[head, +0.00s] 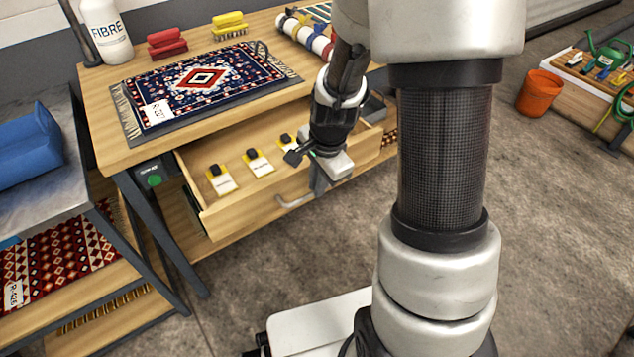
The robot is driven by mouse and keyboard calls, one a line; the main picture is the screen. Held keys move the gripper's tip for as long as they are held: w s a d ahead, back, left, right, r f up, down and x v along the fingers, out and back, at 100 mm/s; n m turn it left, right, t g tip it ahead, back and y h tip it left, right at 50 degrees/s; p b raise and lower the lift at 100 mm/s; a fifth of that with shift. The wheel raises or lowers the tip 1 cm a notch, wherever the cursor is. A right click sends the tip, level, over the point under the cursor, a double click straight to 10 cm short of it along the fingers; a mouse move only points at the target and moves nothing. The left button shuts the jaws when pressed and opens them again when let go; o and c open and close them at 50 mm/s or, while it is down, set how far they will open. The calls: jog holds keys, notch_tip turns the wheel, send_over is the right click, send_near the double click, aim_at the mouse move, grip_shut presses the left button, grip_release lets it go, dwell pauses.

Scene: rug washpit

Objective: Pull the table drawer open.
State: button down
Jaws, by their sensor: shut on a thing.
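The table drawer (225,222) is pulled part way out below the wooden table top (112,78). Inside it lie several small cards with black clips (259,163). Its metal bar handle (290,203) shows on the front panel. My gripper (318,188) is at the drawer front, pointing down, and is shut on the handle. The fingertips are partly hidden by the gripper body, and my arm covers part of the drawer's right side.
A patterned rug (205,80), a red brush (167,43), a yellow brush (229,25) and a white FIBRE bottle (106,32) are on the table. A metal side table (75,160) stands left. An orange bucket (539,93) stands right. The floor before the drawer is clear.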

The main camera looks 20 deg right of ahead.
jog(key=c, duration=1.8)
grip_release()
jog(key=shift+c, duration=0.2)
jog(key=shift+r, duration=0.1)
jog(key=s+r+p, duration=0.1)
jog(key=r+p, duration=0.1)
jog(key=r, duration=0.6)
jog(key=s+d+r+p, duration=0.1)
jog(key=s+r+p, duration=0.1)
jog(key=r, duration=0.7)
jog(key=shift+p, duration=0.55)
jog(key=s+a+r+n+t, duration=0.3)
jog(key=s+r+n+t, duration=0.1)
jog(key=s+r+n, duration=1)
notch_tip(320, 180, up, 15)
jog(key=w+p, duration=0.1)
jog(key=p, duration=1.5)
jog(key=shift+d+h, duration=0.25)
jog(key=shift+h, duration=0.05)
